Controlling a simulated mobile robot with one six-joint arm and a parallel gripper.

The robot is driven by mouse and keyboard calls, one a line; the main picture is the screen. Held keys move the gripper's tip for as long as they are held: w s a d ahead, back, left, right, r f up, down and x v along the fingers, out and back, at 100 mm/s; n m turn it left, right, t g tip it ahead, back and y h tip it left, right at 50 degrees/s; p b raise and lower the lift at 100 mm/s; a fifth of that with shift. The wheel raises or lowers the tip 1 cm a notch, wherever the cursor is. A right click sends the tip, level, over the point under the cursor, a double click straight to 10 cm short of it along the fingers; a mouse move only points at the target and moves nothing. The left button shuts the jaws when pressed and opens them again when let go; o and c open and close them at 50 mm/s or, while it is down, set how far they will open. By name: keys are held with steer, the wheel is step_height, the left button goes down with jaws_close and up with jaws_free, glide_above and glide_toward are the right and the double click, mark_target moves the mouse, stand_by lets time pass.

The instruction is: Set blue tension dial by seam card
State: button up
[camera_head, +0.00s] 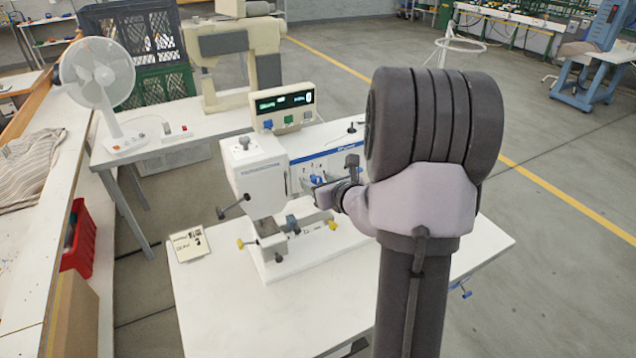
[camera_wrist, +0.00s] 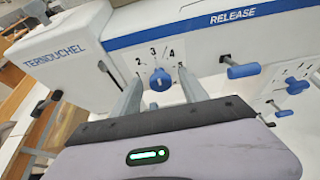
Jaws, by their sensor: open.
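The blue tension dial (camera_wrist: 160,80) sits on the white front of the press, under a printed scale with the numbers 1 to 5. Its exact pointer setting is too small to read surely. My gripper (camera_wrist: 158,92) is open, with one finger on each side of the dial in the wrist view; I cannot tell whether either finger touches it. In the head view my gripper (camera_head: 322,197) is at the press's front face. The seam card (camera_head: 189,244) lies flat on the white table, left of the press; its print is too small to read.
A blue-tipped lever (camera_wrist: 242,71) under the RELEASE label and a second blue knob (camera_wrist: 297,86) with its own scale are to the right of the dial. The press (camera_head: 262,172) carries a display box (camera_head: 284,106). Bare table (camera_head: 215,310) lies in front.

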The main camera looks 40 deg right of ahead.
jaws_close()
steer(key=shift+r+p, duration=0.1)
steer(key=shift+p, duration=0.35)
steer(key=m+y+p, duration=0.1)
steer(key=m+p, duration=0.1)
steer(key=p, duration=0.1)
steer(key=shift+s+d+r+t+y, duration=0.1)
steer(key=shift+d+t+y, duration=0.1)
steer(key=shift+t+y, duration=0.15)
steer(key=m+y+p, duration=0.1)
steer(key=m+t+p, duration=0.1)
steer(key=m+p, duration=0.1)
steer(key=shift+d+f+y, duration=0.15)
steer(key=shift+f+y, duration=0.05)
steer(key=shift+y, duration=0.15)
steer(key=m+y+p, duration=0.1)
steer(key=m, duration=0.1)
steer(key=m+t, duration=0.1)
steer(key=shift+d+f+m+y+p, duration=0.1)
steer(key=shift+f+m+y+p, duration=0.1)
steer(key=shift+m+y+p, duration=0.2)
steer(key=shift+f+m+t+y, duration=0.2)
steer(key=shift+m+t, duration=0.3)
steer(key=shift+m, duration=0.6)
steer(key=shift+f+m+t+y, duration=0.15)
steer(key=shift+m+t, duration=0.3)
steer(key=shift+m, duration=0.65)
steer(key=shift+r, duration=0.1)
